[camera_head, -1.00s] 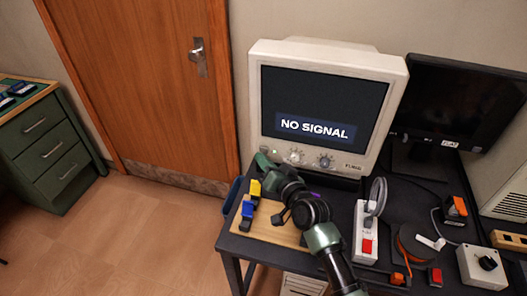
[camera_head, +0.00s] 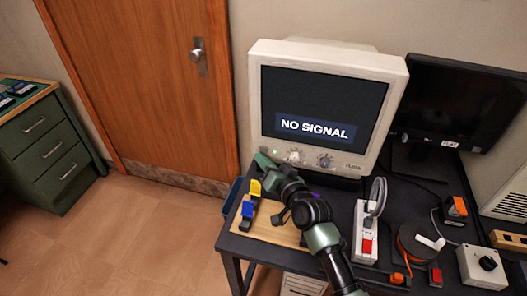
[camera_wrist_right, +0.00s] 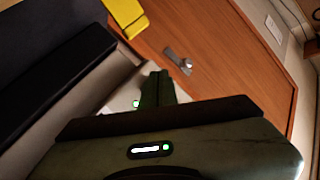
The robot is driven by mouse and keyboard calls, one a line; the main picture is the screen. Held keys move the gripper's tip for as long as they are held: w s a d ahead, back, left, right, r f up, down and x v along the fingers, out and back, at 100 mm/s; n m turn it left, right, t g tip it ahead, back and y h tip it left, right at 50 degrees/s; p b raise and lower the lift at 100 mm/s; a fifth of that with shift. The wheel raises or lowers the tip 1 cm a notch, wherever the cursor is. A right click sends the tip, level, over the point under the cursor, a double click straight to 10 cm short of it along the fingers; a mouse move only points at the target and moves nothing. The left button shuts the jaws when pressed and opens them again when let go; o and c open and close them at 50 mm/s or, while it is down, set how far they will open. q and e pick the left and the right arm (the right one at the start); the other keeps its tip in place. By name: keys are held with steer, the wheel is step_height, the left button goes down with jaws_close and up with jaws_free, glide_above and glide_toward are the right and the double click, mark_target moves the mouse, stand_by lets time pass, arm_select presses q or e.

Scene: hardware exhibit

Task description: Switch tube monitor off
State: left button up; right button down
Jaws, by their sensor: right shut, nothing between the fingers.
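The tube monitor (camera_head: 330,62) is a cream-coloured box standing on the dark table. Its dark screen (camera_head: 325,100) is lit with the words NO SIGNAL. Two round knobs (camera_head: 325,160) sit on the panel below the screen, and a small green light (camera_head: 278,151) shows at the panel's left. My right gripper (camera_head: 261,157) is shut and empty at the lower left corner of the monitor, hiding part of that corner. In the right wrist view its fingers (camera_wrist_right: 156,88) point at a pale surface beside a green light (camera_wrist_right: 137,103). Whether they touch it is unclear. My left gripper is out of view.
A black flat monitor (camera_head: 462,100) stands at the right. A white power strip with a red switch (camera_head: 367,246), an orange cable reel (camera_head: 410,250) and a grey switch box (camera_head: 482,268) lie on the table. Yellow and blue clamps (camera_head: 248,210) sit on a wooden board.

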steer(key=shift+w, duration=0.1)
steer(key=shift+w+d, duration=0.15)
steer(key=shift+w, duration=0.35)
stand_by(0.7)
steer(key=shift+s+p, duration=0.3)
steer(key=shift+s, duration=0.35)
